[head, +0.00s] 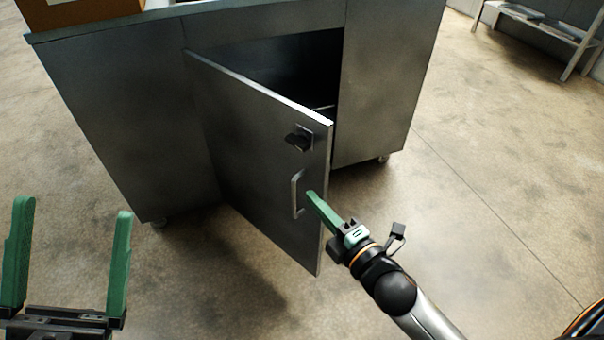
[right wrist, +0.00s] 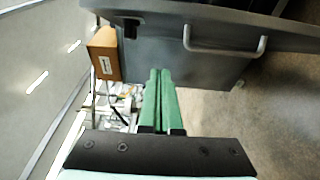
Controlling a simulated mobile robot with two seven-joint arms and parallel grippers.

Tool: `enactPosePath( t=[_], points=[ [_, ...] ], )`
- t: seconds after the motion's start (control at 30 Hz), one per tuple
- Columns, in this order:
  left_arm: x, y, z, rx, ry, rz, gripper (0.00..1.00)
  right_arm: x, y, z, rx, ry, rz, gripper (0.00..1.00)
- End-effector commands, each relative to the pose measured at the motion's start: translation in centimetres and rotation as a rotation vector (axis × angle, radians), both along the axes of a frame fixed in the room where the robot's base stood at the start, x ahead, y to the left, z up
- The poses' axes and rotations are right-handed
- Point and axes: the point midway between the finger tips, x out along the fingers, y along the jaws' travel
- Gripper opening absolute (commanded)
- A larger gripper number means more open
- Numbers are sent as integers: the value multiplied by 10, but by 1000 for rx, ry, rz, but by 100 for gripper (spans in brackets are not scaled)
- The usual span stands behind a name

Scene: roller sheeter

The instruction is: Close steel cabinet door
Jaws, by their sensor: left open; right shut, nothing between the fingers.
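The steel cabinet (head: 120,120) stands across the top of the head view. Its grey door (head: 245,150) is swung well open toward me, hinged on its left side, and the dark inside shows behind it. The door has a bar handle (head: 296,196) and a dark latch (head: 299,138) near its free edge. My right gripper (head: 311,196) is shut and empty, close to the handle and the free edge; I cannot tell whether it touches. In the right wrist view its green fingers (right wrist: 158,75) are together, below and left of the handle (right wrist: 225,50). My left gripper (head: 68,215) is open and empty, at lower left.
A cardboard box (head: 75,12) sits on the cabinet top at the upper left. A metal shelf rack (head: 550,30) stands at the upper right. The concrete floor (head: 480,180) to the right of the door is clear.

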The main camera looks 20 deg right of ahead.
Motion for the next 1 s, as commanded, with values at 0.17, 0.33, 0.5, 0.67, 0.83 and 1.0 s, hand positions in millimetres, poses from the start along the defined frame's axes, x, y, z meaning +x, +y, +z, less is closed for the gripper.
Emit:
enactPosePath(
  t=[0.17, 0.33, 0.5, 0.67, 0.83, 1.0],
  points=[
    [1, 0, -6, -3, 6, -5, 92, 26, 6, 0, 1, -3, 1, 0],
    [1, -1, -12, -7, 11, -9, 92, 53, 13, -1, 2, -1, -1, 0],
    [1, -1, -18, -12, 16, -16, 92, 80, 20, -1, 2, 1, -1, 0],
    [1, -1, -24, -20, 21, -22, 92, 96, 7, -2, -4, 1, -1, 0],
    [2, -2, -28, -26, 27, -28, 92, 104, -8, -2, 0, 3, 0, 0],
    [2, -3, -28, -26, 29, -32, 92, 107, -13, 0, 2, 4, 0, 0]
  ],
)
